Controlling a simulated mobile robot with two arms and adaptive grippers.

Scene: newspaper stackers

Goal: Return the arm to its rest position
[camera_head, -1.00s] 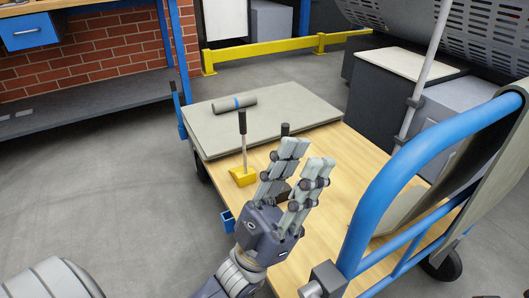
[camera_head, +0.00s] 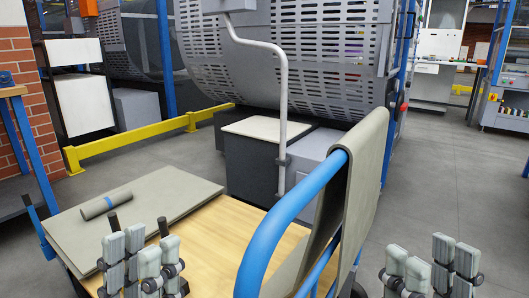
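My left gripper (camera_head: 140,265) is at the bottom left, in front of the wooden deck of the cart (camera_head: 228,235). Its fingers point up with a gap between them, and I see nothing held. My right gripper (camera_head: 430,270) is at the bottom right, over the grey floor beside the cart. Its fingers are also apart and empty. Both wrists and arms are cut off by the lower edge of the view.
The cart's blue handle (camera_head: 264,248) rises between my grippers, with a grey sheet (camera_head: 362,180) draped over it. A grey roll (camera_head: 105,205) lies on flat grey sheets (camera_head: 70,232). Dark upright handles (camera_head: 164,226) stand near my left gripper. Floor at right (camera_head: 455,190) is clear.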

